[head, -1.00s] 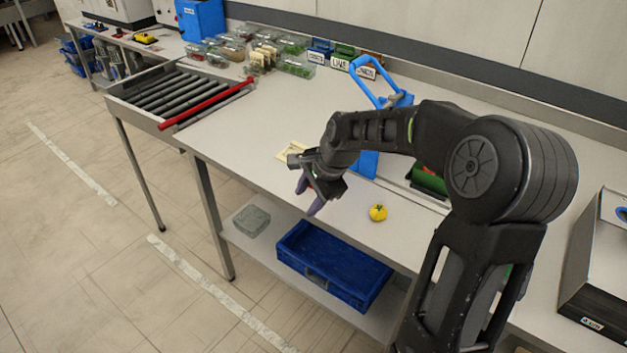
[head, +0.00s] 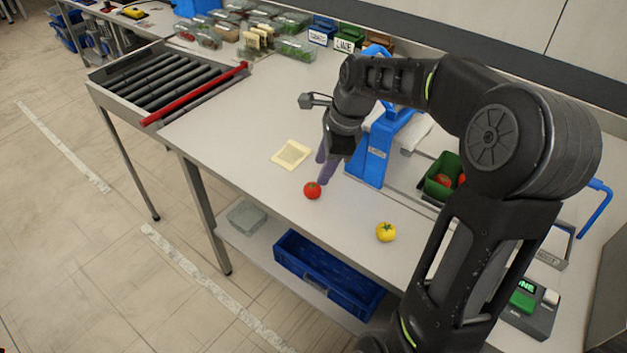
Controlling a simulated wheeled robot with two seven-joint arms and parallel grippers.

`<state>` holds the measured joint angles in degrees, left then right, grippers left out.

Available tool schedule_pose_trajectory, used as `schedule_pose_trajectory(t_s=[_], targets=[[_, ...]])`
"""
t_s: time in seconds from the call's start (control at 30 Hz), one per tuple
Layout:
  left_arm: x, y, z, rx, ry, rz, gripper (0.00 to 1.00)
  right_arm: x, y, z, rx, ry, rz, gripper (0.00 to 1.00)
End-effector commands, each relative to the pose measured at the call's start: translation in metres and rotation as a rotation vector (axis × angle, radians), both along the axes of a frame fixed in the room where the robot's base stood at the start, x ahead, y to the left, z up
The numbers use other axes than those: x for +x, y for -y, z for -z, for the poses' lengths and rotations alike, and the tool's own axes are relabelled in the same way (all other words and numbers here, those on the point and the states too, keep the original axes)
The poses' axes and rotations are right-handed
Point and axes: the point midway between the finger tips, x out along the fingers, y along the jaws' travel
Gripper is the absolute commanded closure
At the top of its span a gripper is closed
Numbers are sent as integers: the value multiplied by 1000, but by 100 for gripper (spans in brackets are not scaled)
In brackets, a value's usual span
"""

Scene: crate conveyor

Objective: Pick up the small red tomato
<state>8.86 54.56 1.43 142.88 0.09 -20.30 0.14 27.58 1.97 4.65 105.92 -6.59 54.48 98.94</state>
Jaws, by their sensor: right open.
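The small red tomato (head: 312,190) sits on the white table near its front edge, in the middle of the head view. My right gripper (head: 327,172) is just above and to the right of it, fingers pointing down. Its purple-grey fingers are apart and nothing shows between them. The fingertips are close to the tomato, but I cannot tell whether they touch it. My left gripper is not in the view.
A yellow tomato (head: 386,232) sits to the right on the table. A pale note pad (head: 291,154) lies behind the red tomato. A blue stand (head: 372,160) is close behind the gripper. A green crate (head: 438,190) holds red tomatoes. Rollers (head: 165,85) are at left.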

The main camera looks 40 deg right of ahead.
Motion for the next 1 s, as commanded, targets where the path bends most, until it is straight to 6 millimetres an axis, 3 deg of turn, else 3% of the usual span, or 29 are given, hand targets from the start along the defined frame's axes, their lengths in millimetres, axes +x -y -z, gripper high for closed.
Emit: schedule_pose_trajectory(t_s=[0.23,0.5,0.8,1.0], targets=[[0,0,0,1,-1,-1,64,1,-1,3,0,0,-1,56],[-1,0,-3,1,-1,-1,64,6,-4,25,0,0,-2,56],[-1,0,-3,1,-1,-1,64,7,-4,27,0,0,-1,56],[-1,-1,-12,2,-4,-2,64,11,-9,47,3,-5,-2,56]])
